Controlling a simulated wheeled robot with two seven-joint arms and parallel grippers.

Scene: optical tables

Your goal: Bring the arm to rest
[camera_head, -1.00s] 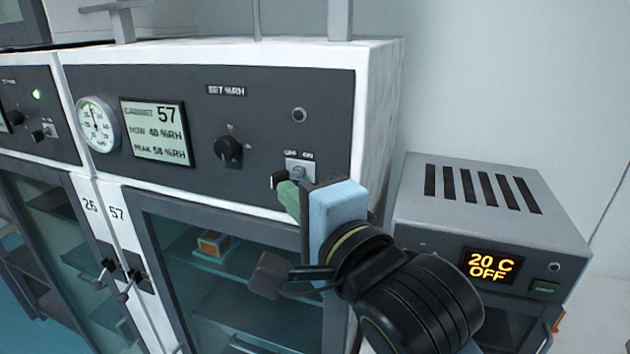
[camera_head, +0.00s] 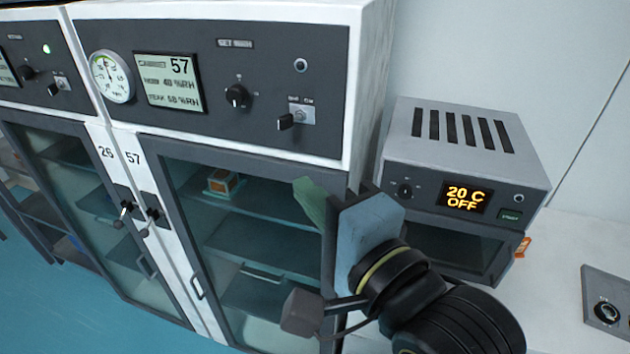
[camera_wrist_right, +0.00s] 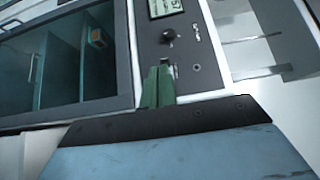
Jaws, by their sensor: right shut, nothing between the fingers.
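My right gripper (camera_head: 312,197) is in front of the right edge of cabinet 57's glass door (camera_head: 255,215), below its control panel (camera_head: 330,130). Its green fingers are together with nothing between them; they also show in the right wrist view (camera_wrist_right: 158,87). The fingers appear apart from the panel and its switch (camera_head: 293,118). My right arm comes in from the lower right. My left gripper is not in view.
Cabinet 57 shows 40 %RH on its display (camera_head: 168,82). Cabinet 26 stands to its left. A grey oven (camera_head: 465,140) reading 20 C OFF stands to the right, close behind my arm. A small control plate (camera_head: 607,300) lies on the white surface at far right.

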